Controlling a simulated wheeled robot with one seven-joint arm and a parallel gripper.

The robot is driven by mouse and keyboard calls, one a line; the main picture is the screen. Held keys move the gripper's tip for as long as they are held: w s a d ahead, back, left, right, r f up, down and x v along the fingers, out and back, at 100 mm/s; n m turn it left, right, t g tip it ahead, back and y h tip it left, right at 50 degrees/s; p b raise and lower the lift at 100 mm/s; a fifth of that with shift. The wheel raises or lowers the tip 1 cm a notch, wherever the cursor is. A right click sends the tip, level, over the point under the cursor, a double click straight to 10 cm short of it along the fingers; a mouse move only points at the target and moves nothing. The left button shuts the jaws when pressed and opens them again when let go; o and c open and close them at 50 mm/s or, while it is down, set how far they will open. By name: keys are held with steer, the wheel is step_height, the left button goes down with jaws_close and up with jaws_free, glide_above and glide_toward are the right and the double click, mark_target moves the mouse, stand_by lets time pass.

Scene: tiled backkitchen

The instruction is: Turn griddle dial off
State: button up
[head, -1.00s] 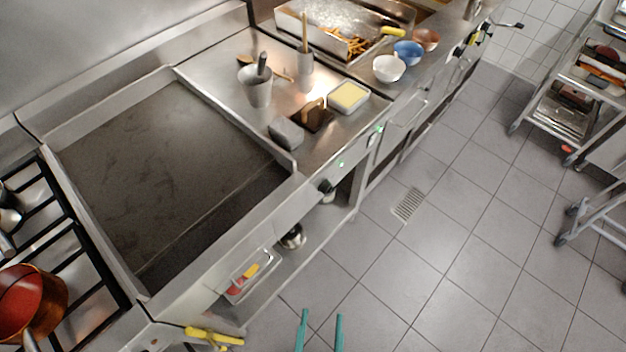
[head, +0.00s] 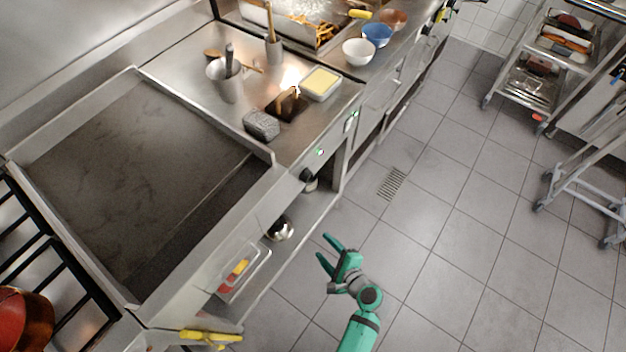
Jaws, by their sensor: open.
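The griddle (head: 130,170) is a wide dark plate with a steel rim at the left. A black dial (head: 309,180) sticks out from its steel front panel near the right end; which way it is turned is too small to tell. A small green light (head: 319,152) glows on the panel beside it. My gripper (head: 324,246) is teal, open and empty. It shows below the dial in the picture, over the floor in front of the counter, apart from the dial.
A shelf under the griddle holds a clear container (head: 243,272) and a shiny round pot (head: 280,229). A yellow-handled thing (head: 210,337) juts at the front lower left. Wheeled racks (head: 540,80) stand right. The tiled floor between is clear.

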steer(key=w+d+r+m+t+y, duration=0.1)
steer(key=w+d+r+m+y, duration=0.1)
steer(key=w+r+y, duration=0.45)
steer(key=y, duration=0.2)
glide_toward(310, 178)
steer(key=x, duration=0.8)
steer(key=shift+w+a+f, duration=0.2)
steer(key=shift+w+a, duration=0.05)
steer(key=c, duration=1)
